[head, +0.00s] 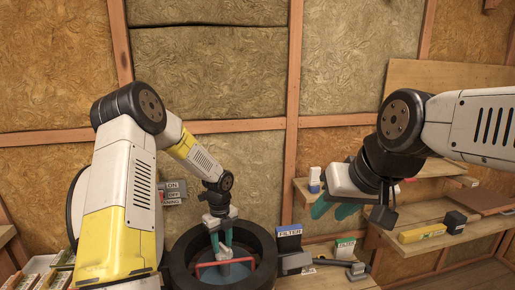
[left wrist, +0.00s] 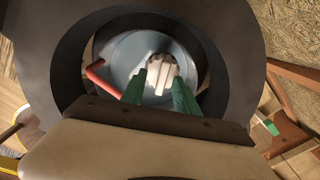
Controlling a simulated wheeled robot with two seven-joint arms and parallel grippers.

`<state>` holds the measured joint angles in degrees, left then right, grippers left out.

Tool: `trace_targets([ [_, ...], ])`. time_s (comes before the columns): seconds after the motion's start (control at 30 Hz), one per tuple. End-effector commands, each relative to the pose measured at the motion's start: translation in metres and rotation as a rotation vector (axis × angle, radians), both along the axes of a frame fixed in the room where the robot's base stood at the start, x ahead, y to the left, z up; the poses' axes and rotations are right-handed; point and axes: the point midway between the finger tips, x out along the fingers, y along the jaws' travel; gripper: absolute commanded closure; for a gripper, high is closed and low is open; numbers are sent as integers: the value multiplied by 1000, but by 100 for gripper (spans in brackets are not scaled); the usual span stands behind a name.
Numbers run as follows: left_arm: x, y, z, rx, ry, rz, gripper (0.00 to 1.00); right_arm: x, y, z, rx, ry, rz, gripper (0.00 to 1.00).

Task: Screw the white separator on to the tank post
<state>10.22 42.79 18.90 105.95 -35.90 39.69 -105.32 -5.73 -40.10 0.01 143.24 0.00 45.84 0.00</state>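The dark round tank (head: 181,262) stands at the lower middle of the head view, with a blue-grey inside (left wrist: 118,50). My left gripper (head: 222,246) points down into it. The white separator (head: 222,253) is at its fingertips; in the left wrist view the ribbed white separator (left wrist: 162,72) sits between the two green fingers, which appear to touch its sides. It is over the middle of the tank. The tank post is hidden, so I cannot tell whether the separator touches it. My right gripper (head: 333,211) is open and empty, raised to the right of the tank.
A red bar (head: 213,264) crosses the tank opening near my left fingers. Blue (head: 289,238) and green (head: 344,248) FILTER boxes stand right of the tank. A shelf with a yellow box (head: 422,233) is further right. A switch panel (head: 172,192) is on the wall behind.

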Motion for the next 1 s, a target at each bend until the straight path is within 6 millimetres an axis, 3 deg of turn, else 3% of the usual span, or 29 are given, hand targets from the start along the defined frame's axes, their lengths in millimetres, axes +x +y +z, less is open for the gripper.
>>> trace_targets([
  [0.7,3,-2,62,-1,-8,0,64,0,0,0,0,0,0,64],
  [1.0,2,-2,73,-2,-6,0,64,0,0,0,0,0,0,64],
])
